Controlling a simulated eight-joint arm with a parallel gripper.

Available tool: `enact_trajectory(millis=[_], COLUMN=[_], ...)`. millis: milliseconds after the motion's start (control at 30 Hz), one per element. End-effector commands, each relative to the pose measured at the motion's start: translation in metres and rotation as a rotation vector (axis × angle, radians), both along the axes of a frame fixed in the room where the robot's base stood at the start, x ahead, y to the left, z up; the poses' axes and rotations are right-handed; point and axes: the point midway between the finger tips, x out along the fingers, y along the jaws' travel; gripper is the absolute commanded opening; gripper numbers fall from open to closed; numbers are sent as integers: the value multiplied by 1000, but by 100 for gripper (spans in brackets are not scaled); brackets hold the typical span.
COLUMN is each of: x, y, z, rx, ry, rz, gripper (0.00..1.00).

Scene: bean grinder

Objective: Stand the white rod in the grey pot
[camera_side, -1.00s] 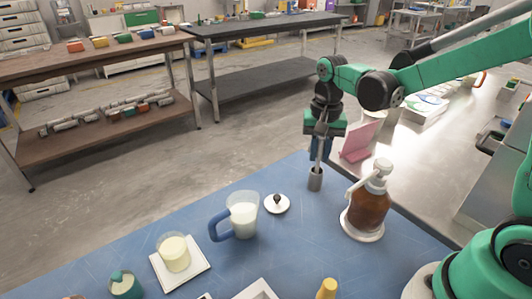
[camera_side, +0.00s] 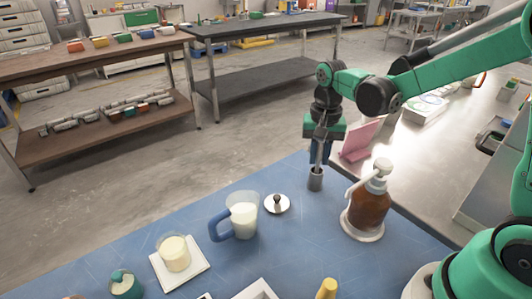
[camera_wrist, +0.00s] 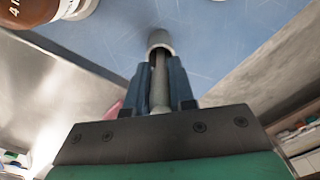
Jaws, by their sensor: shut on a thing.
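The grey pot (camera_side: 315,181) is a small open cylinder standing upright on the blue table top. In the wrist view it shows just beyond my fingertips (camera_wrist: 160,39). My gripper (camera_side: 319,160) points down directly above the pot. It is shut on the white rod (camera_wrist: 159,88), which looks greyish in the wrist view and runs between the two dark blue fingers towards the pot's dark mouth. The rod's far end appears to be at or inside the mouth; its depth cannot be told. In the side view the fingers mostly hide the rod.
A brown pump bottle (camera_side: 369,207) stands right of the pot. A lid with a dark knob (camera_side: 277,204) and a blue-handled jug (camera_side: 243,217) are at left. A pink stand (camera_side: 360,141) is close behind the gripper. A candle-like cup (camera_side: 174,253) sits farther left.

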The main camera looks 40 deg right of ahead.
Motion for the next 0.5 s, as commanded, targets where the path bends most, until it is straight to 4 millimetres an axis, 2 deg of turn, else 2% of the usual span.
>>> enact_trajectory(millis=[500], x=[0], y=[0], z=[-5], rx=[0], ry=[0], rz=[0], gripper=[0])
